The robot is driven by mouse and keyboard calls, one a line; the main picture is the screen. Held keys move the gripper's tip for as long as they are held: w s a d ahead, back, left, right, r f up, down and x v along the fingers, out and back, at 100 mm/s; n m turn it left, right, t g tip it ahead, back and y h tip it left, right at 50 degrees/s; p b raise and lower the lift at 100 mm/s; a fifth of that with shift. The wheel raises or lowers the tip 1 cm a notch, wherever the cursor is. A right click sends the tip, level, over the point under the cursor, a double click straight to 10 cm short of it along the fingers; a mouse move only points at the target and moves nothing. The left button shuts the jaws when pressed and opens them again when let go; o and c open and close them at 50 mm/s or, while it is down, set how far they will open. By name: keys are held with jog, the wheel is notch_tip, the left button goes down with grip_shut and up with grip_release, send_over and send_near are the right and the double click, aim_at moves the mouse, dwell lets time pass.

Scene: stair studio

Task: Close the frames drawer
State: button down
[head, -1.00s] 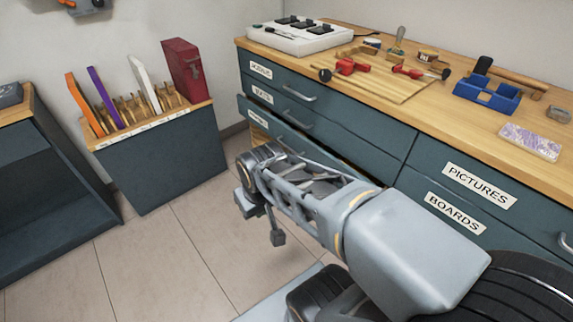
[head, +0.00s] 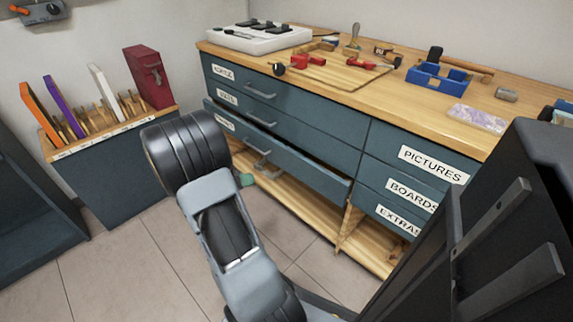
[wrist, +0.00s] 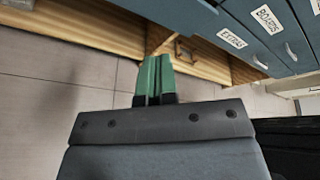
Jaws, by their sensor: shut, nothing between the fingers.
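The frames drawer (head: 300,163) is the lowest of the left-hand drawers in the blue-grey cabinet, in the head view. It stands partly pulled out, with a dark gap along its top edge at the right. Its label is too small to read surely, and my arm covers part of its left side. My gripper has green fingers (wrist: 155,62), shut together and empty in the wrist view, in front of the wooden base below the drawers. In the head view only a green bit of my gripper (head: 247,180) shows beside my arm, low near the drawer front.
The cabinet's wooden top (head: 400,98) holds tools and a blue tray (head: 436,82). Drawers labelled PICTURES, BOARDS and EXTRAS (head: 398,219) are shut at the right. A rack (head: 100,170) with upright panels stands at the left. Tiled floor (head: 130,250) is open in front.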

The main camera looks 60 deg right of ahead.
aim_at(292, 156)
jog(key=d+f+n+t+h+b, duration=0.1)
jog(key=d+f+n+h, duration=0.5)
jog(key=d+n, duration=0.4)
jog(key=shift+n+y, duration=0.6)
jog(key=shift+y, duration=0.1)
jog(key=b+x, duration=0.1)
jog(key=x, duration=0.2)
jog(key=f+b+x, duration=0.1)
jog(key=b+x, duration=0.1)
jog(key=x, duration=0.2)
jog(key=b+x, duration=0.2)
jog(key=x, duration=0.2)
jog(key=shift+w+d+f, duration=0.1)
jog(key=shift+d+f, duration=0.1)
jog(key=shift+d, duration=0.1)
jog(key=shift+d+r+b, duration=0.15)
jog(key=shift+d+b, duration=0.25)
jog(key=shift+d, duration=0.15)
